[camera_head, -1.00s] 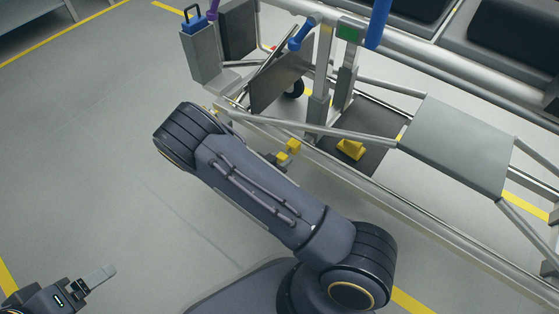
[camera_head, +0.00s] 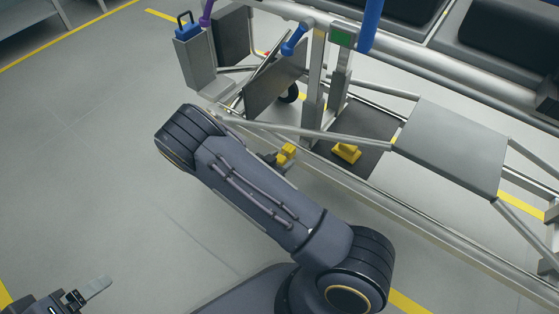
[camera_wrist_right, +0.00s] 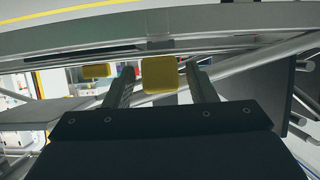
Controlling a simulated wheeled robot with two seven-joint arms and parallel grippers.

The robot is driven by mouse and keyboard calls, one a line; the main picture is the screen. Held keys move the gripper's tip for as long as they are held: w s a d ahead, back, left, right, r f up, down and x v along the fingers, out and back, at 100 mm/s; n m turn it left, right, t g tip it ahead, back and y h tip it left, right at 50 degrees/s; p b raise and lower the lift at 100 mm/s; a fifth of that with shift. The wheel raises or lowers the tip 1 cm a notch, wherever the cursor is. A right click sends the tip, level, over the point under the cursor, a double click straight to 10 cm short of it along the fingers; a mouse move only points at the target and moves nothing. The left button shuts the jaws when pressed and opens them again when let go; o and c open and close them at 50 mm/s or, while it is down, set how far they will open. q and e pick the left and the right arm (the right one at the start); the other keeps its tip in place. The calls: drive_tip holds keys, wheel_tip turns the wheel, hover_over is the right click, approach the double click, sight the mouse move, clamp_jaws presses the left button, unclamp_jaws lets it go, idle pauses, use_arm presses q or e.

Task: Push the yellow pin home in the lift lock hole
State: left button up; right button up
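A yellow block (camera_head: 287,151), which looks like the pin's head, shows at the near lower rail of the ramp frame, beyond my right forearm. In the right wrist view the yellow block (camera_wrist_right: 160,74) lies between the two fingers of my right gripper (camera_wrist_right: 161,83). A gap shows on each side of it, so the fingers look open around or behind it. The lock hole and the pin's shaft are hidden. In the head view my right gripper (camera_head: 272,158) is mostly hidden behind my arm. My left gripper (camera_head: 92,290) is at the lower left, away from the frame; its finger gap does not show.
The metal ramp frame with its long lower rail (camera_head: 395,207) runs across the right side. A yellow wedge-shaped piece (camera_head: 346,152) sits on a dark plate inside it. A grey panel (camera_head: 452,145) lies to the right. The floor at left is clear.

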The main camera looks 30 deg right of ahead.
sight(278, 161)
drive_tip(key=shift+o, duration=0.3)
drive_tip(key=p+v, duration=0.2)
drive_tip(key=v, duration=0.4)
drive_tip(key=shift+a+r+p, duration=0.25)
drive_tip(key=shift+p, duration=0.15)
drive_tip(key=shift+s+a+r, duration=0.15)
drive_tip(key=shift+s+a, duration=0.15)
drive_tip(key=shift+a, duration=0.2)
